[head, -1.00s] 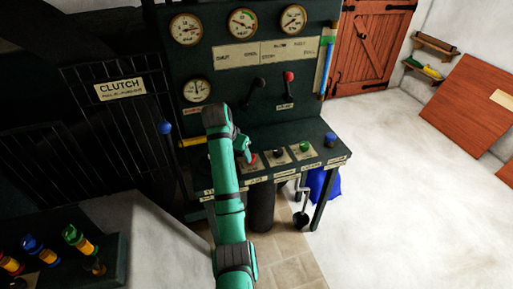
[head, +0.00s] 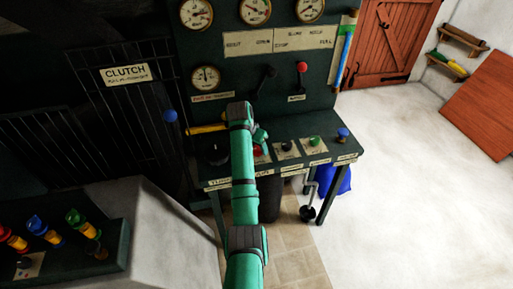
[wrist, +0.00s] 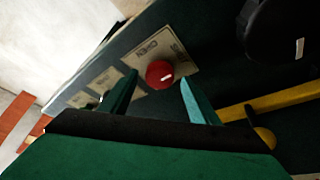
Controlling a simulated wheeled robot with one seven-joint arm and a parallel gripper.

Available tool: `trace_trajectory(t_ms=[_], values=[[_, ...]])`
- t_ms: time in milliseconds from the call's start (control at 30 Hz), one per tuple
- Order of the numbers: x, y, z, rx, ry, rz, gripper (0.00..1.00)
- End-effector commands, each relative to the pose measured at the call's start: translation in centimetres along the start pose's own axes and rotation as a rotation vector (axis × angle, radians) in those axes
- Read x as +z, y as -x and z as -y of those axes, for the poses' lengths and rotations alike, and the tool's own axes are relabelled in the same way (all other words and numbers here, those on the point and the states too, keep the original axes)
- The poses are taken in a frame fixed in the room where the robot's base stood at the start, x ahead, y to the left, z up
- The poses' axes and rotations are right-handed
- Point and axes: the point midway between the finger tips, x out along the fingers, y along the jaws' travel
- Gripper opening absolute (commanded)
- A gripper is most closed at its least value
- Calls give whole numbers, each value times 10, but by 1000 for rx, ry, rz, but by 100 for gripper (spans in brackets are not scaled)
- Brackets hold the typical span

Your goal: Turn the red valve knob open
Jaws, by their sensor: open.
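The red knob (wrist: 159,74) sits on a pale plate lettered OPEN on the dark green bench panel. In the wrist view it lies between and beyond my two fingertips; I cannot tell whether they touch it. In the head view the red knob (head: 258,151) is partly hidden by my arm and gripper. My gripper (wrist: 158,78) is open and empty, pointing toward the panel. In the head view my gripper (head: 261,137) is small, above the bench and beside the knob.
A black knob (head: 215,153) stands left of the red one. A black knob (head: 287,146), a green knob (head: 314,141) and a blue knob (head: 342,133) stand to the right. A yellow bar (head: 207,129) runs behind. A red-tipped lever (head: 302,68) rises from the back panel. Open floor lies right.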

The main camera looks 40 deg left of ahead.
Motion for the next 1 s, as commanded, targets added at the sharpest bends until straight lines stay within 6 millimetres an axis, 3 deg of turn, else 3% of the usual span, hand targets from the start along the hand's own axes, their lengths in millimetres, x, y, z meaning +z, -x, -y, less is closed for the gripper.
trace_trajectory(t_ms=[433,600,1000], values=[[0,-10,-1,0,-1,0,55],[0,-10,-1,0,-1,0,15],[0,-10,-2,-19,49,0,14]])
